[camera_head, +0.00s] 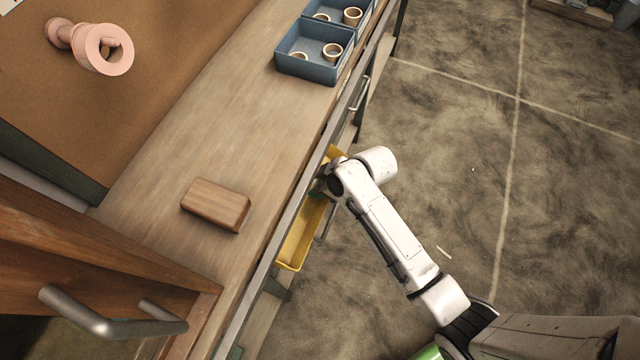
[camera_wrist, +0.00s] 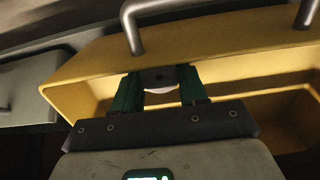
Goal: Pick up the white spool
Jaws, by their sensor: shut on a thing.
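My gripper (camera_wrist: 160,84) is inside the open yellow drawer, with its two green fingers on either side of a small, mostly hidden thing. A pale rim of that thing, which looks like the white spool (camera_wrist: 162,91), shows between the fingers. The fingers are shut on it.
The drawer's metal handle (camera_wrist: 132,30) and front wall are close to my fingers. The wooden worktop (camera_head: 165,145) above holds a wooden block (camera_head: 216,204) and blue trays (camera_head: 308,68) with small rings. A pink spool (camera_head: 103,50) is at the upper left. The floor at right is mostly clear.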

